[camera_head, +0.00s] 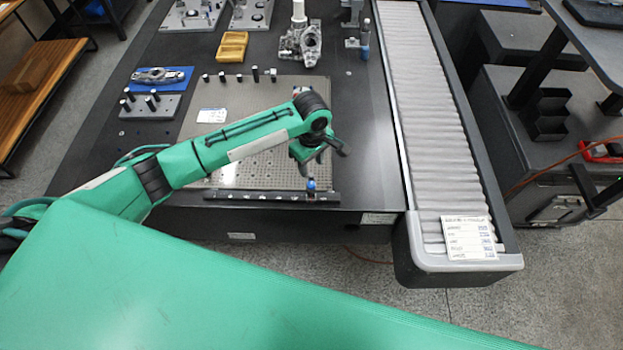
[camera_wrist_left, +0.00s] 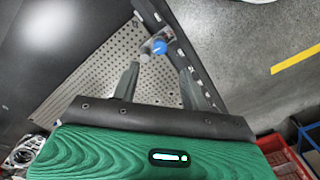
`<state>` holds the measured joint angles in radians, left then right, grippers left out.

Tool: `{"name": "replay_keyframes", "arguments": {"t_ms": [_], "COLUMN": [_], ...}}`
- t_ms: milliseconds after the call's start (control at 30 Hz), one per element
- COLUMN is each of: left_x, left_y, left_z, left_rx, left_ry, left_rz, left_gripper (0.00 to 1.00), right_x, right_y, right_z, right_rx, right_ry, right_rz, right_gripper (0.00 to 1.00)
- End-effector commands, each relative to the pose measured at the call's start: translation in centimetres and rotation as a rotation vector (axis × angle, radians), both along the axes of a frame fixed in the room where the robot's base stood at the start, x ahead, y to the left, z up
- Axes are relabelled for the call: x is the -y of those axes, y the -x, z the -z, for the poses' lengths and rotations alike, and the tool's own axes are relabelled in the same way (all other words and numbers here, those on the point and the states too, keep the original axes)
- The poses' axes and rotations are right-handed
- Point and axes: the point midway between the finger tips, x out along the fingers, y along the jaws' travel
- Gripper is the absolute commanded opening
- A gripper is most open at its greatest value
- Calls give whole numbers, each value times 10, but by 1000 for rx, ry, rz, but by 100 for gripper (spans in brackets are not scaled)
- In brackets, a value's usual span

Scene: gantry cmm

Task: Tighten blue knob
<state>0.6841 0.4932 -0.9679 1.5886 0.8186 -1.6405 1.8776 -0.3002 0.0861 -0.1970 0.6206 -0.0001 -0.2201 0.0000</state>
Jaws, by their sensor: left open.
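The blue knob (camera_head: 311,184) is small and stands on the dark labelled strip (camera_head: 258,196) along the near edge of the perforated plate (camera_head: 222,176). In the left wrist view the blue knob (camera_wrist_left: 159,47) lies just beyond the fingertips, beside a small grey cylindrical part (camera_wrist_left: 145,56). My left gripper (camera_head: 322,160) is above the plate's near right corner, pointing down, close to the knob. Its two fingers are spread apart with nothing between them, as the wrist view also shows (camera_wrist_left: 160,70). My right gripper is not in view.
A grey roller conveyor (camera_head: 425,90) runs along the right of the dark table. A row of small black pins, a yellow tray (camera_head: 232,46), a metal casting (camera_head: 302,42) and a blue mat (camera_head: 161,79) sit farther back. A white label (camera_head: 212,115) lies on the plate.

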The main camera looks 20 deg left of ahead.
Motion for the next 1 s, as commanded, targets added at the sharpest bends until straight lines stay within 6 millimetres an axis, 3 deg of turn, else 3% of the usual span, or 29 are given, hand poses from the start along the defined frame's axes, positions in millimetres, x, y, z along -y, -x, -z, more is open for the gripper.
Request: {"name": "replay_keyframes", "arguments": {"t_ms": [200,400,600,867,1000], "left_x": [0,0,0,0,0], "left_y": [1,0,0,0,0], "left_z": [47,78,91,92,92], "left_rx": [-2,-1,1,1,1], "left_ry": [-1,0,0,0,0], "left_rz": [-1,1,1,1,1], "left_gripper": [45,45,45,45,19], "right_x": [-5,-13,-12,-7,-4], "right_y": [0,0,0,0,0], "right_z": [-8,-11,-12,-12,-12], "right_rx": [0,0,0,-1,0], "right_ry": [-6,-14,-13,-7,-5], "right_rz": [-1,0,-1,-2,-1], "right_gripper": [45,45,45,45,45]}}
